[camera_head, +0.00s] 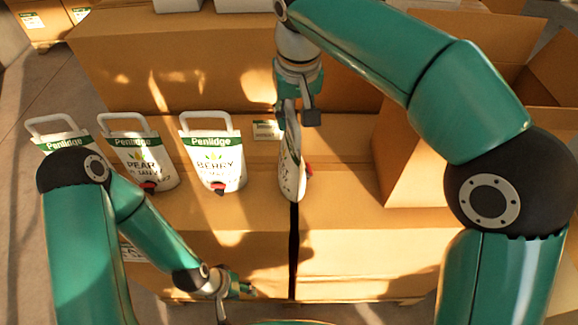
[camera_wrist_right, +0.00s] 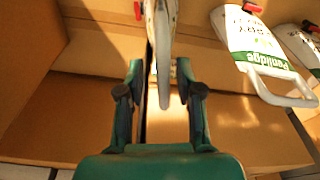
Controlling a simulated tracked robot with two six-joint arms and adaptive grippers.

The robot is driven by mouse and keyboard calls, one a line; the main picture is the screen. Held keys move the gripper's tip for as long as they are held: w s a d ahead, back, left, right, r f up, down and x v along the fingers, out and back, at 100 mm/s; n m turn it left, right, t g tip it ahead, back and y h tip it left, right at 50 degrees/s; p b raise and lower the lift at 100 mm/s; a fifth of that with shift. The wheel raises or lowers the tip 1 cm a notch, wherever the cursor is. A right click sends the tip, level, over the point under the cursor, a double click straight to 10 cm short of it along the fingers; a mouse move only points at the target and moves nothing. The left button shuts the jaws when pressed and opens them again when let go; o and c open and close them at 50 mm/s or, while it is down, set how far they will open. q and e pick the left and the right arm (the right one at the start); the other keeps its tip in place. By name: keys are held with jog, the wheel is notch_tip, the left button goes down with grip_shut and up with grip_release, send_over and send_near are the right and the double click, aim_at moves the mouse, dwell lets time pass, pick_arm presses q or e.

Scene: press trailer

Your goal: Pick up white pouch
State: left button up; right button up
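A white pouch (camera_head: 292,172) with a loop handle and a red cap is seen nearly edge-on above the seam of the cardboard boxes. My right gripper (camera_head: 296,112) is over its handle. In the right wrist view the handle (camera_wrist_right: 163,92) lies between the two spread fingers (camera_wrist_right: 160,72), with gaps at the sides. Whether the pouch rests on the box is unclear. White pouches labelled Berry (camera_head: 214,160) and Pear (camera_head: 142,165) stand to the left, with another (camera_head: 62,143) partly behind my left arm. My left gripper (camera_head: 236,290) is low in front; its fingers are unclear.
Closed cardboard boxes (camera_head: 360,240) form the surface under the pouches. A taller box (camera_head: 180,85) stands behind. An open carton (camera_head: 410,175) with raised flaps is on the right, close to my right arm. The box top just right of the edge-on pouch is clear.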

aim_at(292, 130)
jog(key=f, duration=0.5)
jog(key=shift+a, duration=0.2)
grip_shut()
jog(key=shift+r, duration=0.1)
